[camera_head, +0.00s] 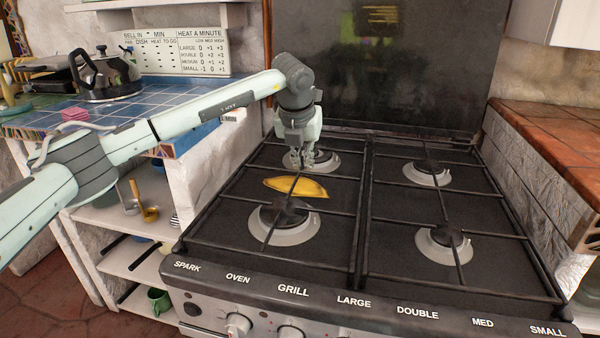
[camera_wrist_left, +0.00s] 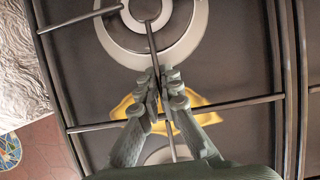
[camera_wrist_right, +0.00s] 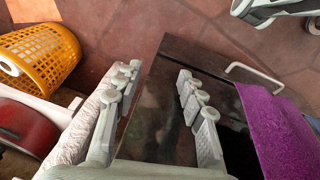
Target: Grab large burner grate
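The black burner grate (camera_head: 357,215) on the left half of the stove lies flat over two burners. My left gripper (camera_head: 304,160) reaches down to it from above, near the rear left burner (camera_head: 325,162). In the left wrist view, my left gripper (camera_wrist_left: 160,76) has its fingers close together, one on each side of a thin grate bar (camera_wrist_left: 152,40), and looks shut on it. The fingers hide part of the bar. My right gripper (camera_wrist_right: 159,76) shows only in the right wrist view, open and empty, away from the stove top.
A flat yellow item (camera_head: 310,188) lies beneath the left grate. A second grate (camera_head: 400,227) covers the right burners. A kettle (camera_head: 105,75) stands on the blue tiled counter (camera_head: 165,93) at left. An orange basket (camera_wrist_right: 42,55) and a purple cloth (camera_wrist_right: 275,130) are near my right gripper.

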